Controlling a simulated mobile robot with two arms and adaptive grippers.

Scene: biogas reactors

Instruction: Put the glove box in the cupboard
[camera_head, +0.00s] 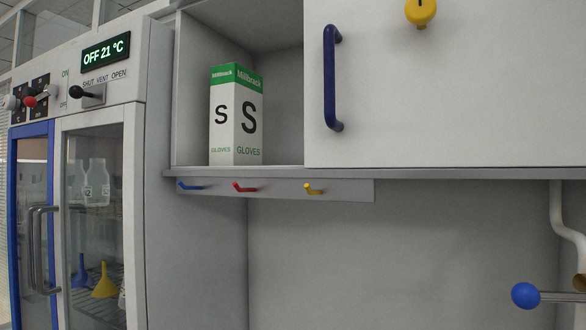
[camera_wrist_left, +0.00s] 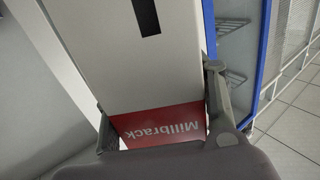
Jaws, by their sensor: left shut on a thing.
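A white glove box with a red end band lettered "Millbrack" (camera_wrist_left: 160,122) is in the left wrist view. My left gripper (camera_wrist_left: 163,105) is shut on it, one finger on each side near the red end. The far end of this box is cut off. The cupboard (camera_head: 287,120) is in the head view, its left compartment open at the front. Another glove box, white with a green top and marked "S" (camera_head: 236,115), stands upright inside that compartment. Bare shelf shows to its right. Neither gripper is in the head view.
A white door with a blue handle (camera_head: 333,78) covers the cupboard's right part. Blue, red and yellow hooks (camera_head: 243,187) stick out below the shelf. A cabinet reading "OFF 21 °C" (camera_head: 105,52) stands at left. A blue-knobbed lever (camera_head: 525,296) juts in at lower right.

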